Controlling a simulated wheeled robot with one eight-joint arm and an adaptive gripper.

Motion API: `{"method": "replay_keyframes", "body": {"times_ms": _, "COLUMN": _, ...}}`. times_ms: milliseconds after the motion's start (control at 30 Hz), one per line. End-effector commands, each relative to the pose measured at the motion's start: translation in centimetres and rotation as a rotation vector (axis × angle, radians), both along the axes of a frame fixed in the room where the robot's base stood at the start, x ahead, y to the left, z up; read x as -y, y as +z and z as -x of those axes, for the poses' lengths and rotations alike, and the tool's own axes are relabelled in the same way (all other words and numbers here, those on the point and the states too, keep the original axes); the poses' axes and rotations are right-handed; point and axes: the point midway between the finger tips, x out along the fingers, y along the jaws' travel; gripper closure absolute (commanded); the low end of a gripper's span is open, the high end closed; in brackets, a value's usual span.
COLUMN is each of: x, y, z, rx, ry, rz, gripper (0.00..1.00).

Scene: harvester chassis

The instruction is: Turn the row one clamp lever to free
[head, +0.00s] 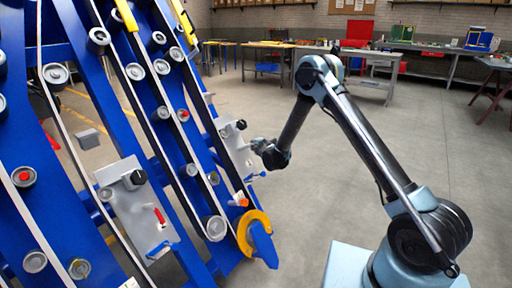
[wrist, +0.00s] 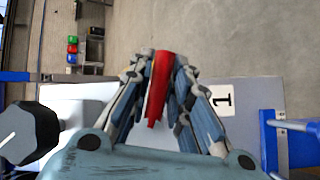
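The red clamp lever (wrist: 160,85) stands between my gripper's fingers (wrist: 163,62) in the wrist view. Both fingertips appear to press on its sides near its upper end. The lever leans slightly, its lower end to the left. Behind it is a grey plate (wrist: 258,98) with a label "1" (wrist: 222,100). A dark knob (wrist: 28,132) is at the plate's left. In the head view my gripper (head: 257,147) is at the right edge of the harvester, beside a grey plate (head: 229,150) with a black knob (head: 241,124); the lever there cannot be made out.
The blue harvester frame (head: 95,75) with belts and rollers fills the left of the head view. Another grey plate (head: 128,205) carries a red lever (head: 160,216). A yellow ring part (head: 250,222) is below my gripper. Workbenches (head: 375,58) stand far back; the floor between is clear.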

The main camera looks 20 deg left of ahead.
Motion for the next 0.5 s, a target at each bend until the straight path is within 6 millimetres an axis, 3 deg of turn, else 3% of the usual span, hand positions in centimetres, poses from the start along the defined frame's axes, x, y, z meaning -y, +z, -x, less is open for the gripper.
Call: {"method": "replay_keyframes", "body": {"times_ms": 500, "x": 0.47, "y": 0.36, "z": 0.63, "rx": 0.001, "ry": -0.001, "rz": 0.001, "gripper": 0.65}}
